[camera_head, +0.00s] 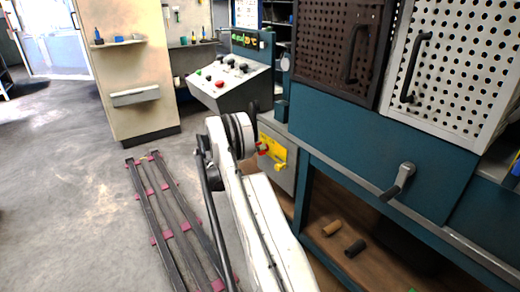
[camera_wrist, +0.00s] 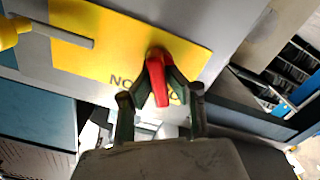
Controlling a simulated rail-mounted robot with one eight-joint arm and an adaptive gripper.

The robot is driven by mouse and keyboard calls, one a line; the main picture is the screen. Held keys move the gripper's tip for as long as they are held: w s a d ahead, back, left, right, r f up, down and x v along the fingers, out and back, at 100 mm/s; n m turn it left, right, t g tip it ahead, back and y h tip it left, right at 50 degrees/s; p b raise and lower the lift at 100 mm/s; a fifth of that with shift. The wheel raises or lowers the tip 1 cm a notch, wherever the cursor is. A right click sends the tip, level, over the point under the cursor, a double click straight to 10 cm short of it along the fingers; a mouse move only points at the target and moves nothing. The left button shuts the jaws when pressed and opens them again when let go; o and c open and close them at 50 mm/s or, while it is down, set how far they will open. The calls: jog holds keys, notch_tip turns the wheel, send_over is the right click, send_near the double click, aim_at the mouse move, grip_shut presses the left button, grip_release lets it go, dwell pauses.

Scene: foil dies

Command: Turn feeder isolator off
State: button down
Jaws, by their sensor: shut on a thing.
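A red switch handle (camera_wrist: 157,78) sits on a yellow plate (camera_wrist: 100,50) on a grey panel in the wrist view. Lettering on the plate beside it is partly hidden by my fingers. My gripper (camera_wrist: 160,92) has its two dark fingers on either side of the red handle and is shut on it. The handle points toward the gripper's palm in this view. In the head view the yellow plate (camera_head: 271,147) is on a grey cabinet below the bench edge, with the red handle (camera_head: 262,149) showing beside my arm. My fingers are mostly hidden there by the arm.
A yellow knob (camera_wrist: 9,33) with a grey bar is close to the plate. A control console (camera_head: 230,80) stands behind. A crank handle (camera_head: 398,181) juts from the teal bench at right. A slatted rack (camera_head: 168,190) lies on the floor to the left.

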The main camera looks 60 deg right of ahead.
jog(key=n, duration=0.6)
jog(key=shift+w+f, duration=0.15)
jog(key=shift+f, duration=0.05)
jog(key=n, duration=0.5)
jog(key=shift+f+n, duration=0.25)
jog(key=shift+n, duration=0.05)
jog(key=c, duration=1.7)
grip_release()
jog(key=shift+w, duration=0.1)
jog(key=v, duration=1.2)
jog(key=shift+r, duration=0.1)
